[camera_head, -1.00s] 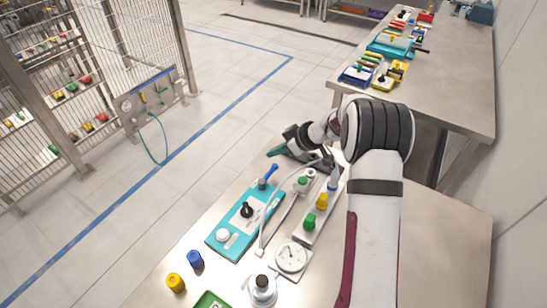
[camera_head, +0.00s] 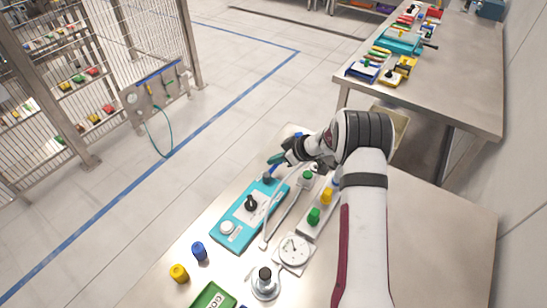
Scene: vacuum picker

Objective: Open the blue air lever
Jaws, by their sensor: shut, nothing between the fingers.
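The blue air lever (camera_head: 271,171) stands at the far end of a teal panel (camera_head: 233,232) on the near table. Only a short part of its blue handle shows above a dark base. My gripper (camera_head: 276,159) has green fingertips and is shut and empty. It is just beyond and above the lever in the picture, very close to it. I cannot tell whether the fingers touch the handle. The panel also carries a black knob (camera_head: 251,203) and a white round button (camera_head: 227,228).
Right of the panel are a white hose (camera_head: 274,217), a strip with green and yellow knobs (camera_head: 311,229) and a round gauge (camera_head: 294,251). Blue (camera_head: 199,251) and yellow (camera_head: 178,273) cylinders stand at the near left. The table's right side is clear.

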